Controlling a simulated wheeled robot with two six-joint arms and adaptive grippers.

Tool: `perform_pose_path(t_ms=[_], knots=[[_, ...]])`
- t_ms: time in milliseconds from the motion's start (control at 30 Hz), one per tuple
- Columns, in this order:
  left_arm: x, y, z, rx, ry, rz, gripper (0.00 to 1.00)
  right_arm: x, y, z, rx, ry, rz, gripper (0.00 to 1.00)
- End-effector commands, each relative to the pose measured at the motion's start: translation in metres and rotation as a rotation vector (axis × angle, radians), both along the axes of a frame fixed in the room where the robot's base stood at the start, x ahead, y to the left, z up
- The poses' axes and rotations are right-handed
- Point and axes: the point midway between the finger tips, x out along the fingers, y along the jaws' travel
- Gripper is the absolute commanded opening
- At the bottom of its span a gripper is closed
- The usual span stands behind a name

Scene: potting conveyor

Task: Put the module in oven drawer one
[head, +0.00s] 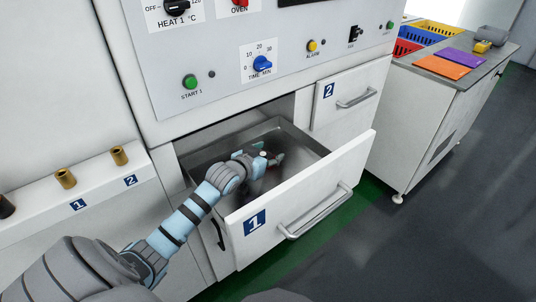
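Oven drawer one (300,192), a white front with a blue "1" label and a bar handle, is pulled open. Its grey metal tray inside shows bare walls. My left arm comes in from the lower left and reaches over the drawer's left side. My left gripper (270,159) is down inside the open drawer, near its middle. It is small and dark here, so I cannot tell whether its fingers are open or shut. I cannot make out the module; it may be hidden by the gripper. My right gripper is not in view.
Drawer two (345,93) is shut, just right of drawer one. The oven panel (230,70) with knobs and buttons overhangs the drawer. A side bench (440,75) at right holds coloured bins and two flat sheets. A ledge (95,185) with brass fittings stands at left.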

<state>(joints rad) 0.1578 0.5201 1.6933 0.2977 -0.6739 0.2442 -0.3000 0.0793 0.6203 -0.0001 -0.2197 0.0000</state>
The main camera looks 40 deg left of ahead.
Motion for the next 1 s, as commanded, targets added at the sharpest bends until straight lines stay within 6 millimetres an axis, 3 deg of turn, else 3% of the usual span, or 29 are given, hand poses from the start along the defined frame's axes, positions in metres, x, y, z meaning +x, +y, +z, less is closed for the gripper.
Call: perform_pose_path(t_ms=[333,700,1000], knots=[[0.000,0.000,0.003,0.001,-0.001,0.000,0.62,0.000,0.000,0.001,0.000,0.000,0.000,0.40],[-0.063,-0.006,0.031,0.003,0.001,-0.001,0.62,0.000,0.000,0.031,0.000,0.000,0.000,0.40],[-0.069,-0.006,0.031,0.000,-0.001,0.000,0.62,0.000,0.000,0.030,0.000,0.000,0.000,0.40]])
